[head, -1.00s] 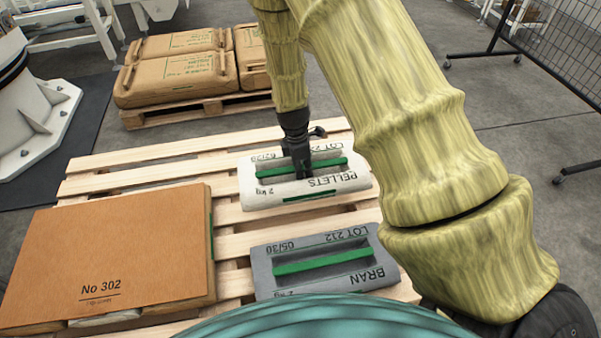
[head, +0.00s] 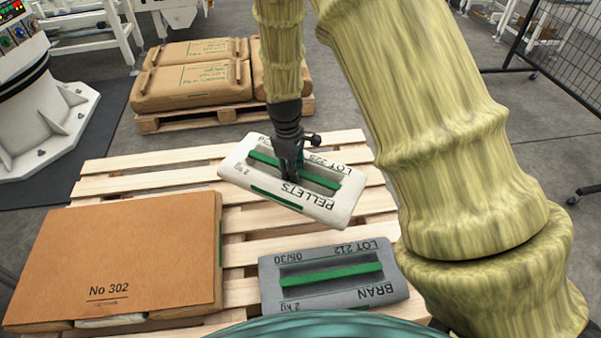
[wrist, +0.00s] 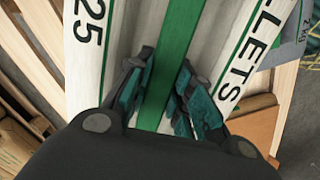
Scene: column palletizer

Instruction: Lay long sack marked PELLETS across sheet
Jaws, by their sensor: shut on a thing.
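The long white sack marked PELLETS (head: 330,208) has a green strap along its middle and hangs tilted in the head view, over the slatted pallet. My gripper (head: 290,172) is shut on it at the strap. In the wrist view my gripper's fingers (wrist: 160,100) stand on both sides of the green strap, and the white sack (wrist: 92,60) fills the middle. The brown sheet marked No 302 (head: 130,245) lies to the left, on top of sacks whose edges show beneath it.
A grey sack marked BRAN (head: 370,293) lies on the wooden pallet (head: 150,183), right of the sheet. Brown sacks (head: 195,88) stand on another pallet behind. A mesh fence (head: 560,60) is at the far right. Bare slats show behind the sheet.

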